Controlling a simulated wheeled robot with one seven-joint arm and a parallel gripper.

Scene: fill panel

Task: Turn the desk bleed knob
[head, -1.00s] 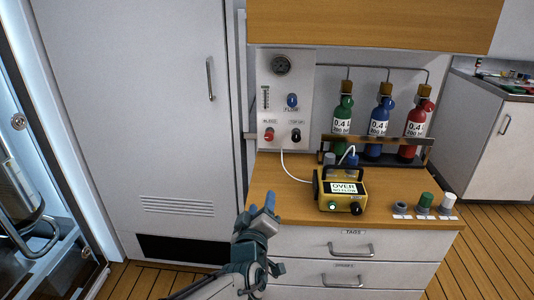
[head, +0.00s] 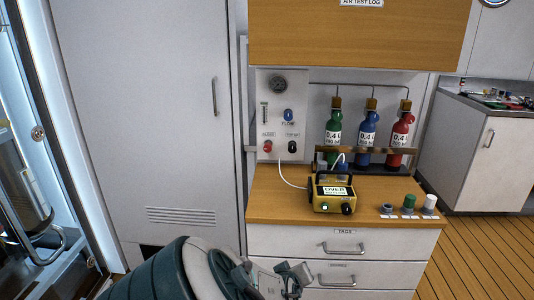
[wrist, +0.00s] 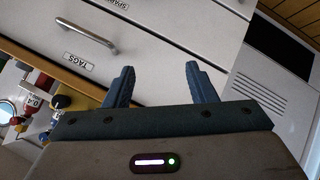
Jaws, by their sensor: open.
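A yellow meter (head: 334,193) stands on the desk with a lit screen reading OVER. On its front are a green light (head: 323,207) and a black knob (head: 347,209) with a label too small to read. A red knob (head: 267,146) labelled BLEED is on the white wall panel (head: 297,152) behind the desk. My gripper (head: 293,280) is low in front of the drawers, well below and apart from both knobs. In the wrist view my gripper (wrist: 157,75) is open and empty, its two blue fingers apart before the drawer fronts.
The panel also has a blue knob (head: 288,115) and a black knob (head: 292,147). Green, blue and red bottles (head: 367,139) stand in a rack. Small caps (head: 409,200) line the desk's right front. Drawer handles (head: 343,248) stick out. A tall cabinet (head: 150,120) stands left.

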